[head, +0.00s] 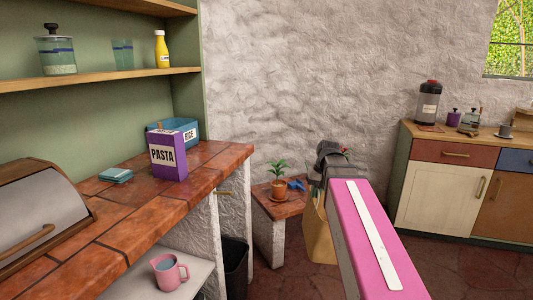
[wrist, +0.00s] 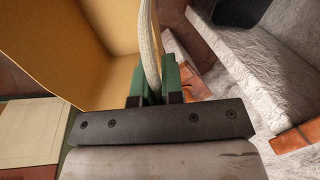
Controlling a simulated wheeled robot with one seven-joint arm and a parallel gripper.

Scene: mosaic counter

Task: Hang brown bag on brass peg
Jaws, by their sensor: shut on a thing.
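The brown bag (head: 318,238) hangs upright below my gripper (head: 325,172) in the head view, right of the small brick ledge. In the wrist view, my gripper (wrist: 154,88) is shut on the pale rope handle (wrist: 150,45) of the bag (wrist: 112,72); the bag's open top shows to the left. The brass peg (head: 225,193) sticks out from the white end wall of the tiled counter, below its top edge. The bag is apart from the peg, to its right. The peg is not seen in the wrist view. My arm hides part of the bag.
A potted plant (head: 278,183) and a blue object (head: 297,185) stand on the low ledge (head: 262,205) between peg and bag. A dark bin (head: 235,262) stands below the peg. A pasta box (head: 167,156) stands on the counter (head: 110,215). Cabinets (head: 445,190) are at right.

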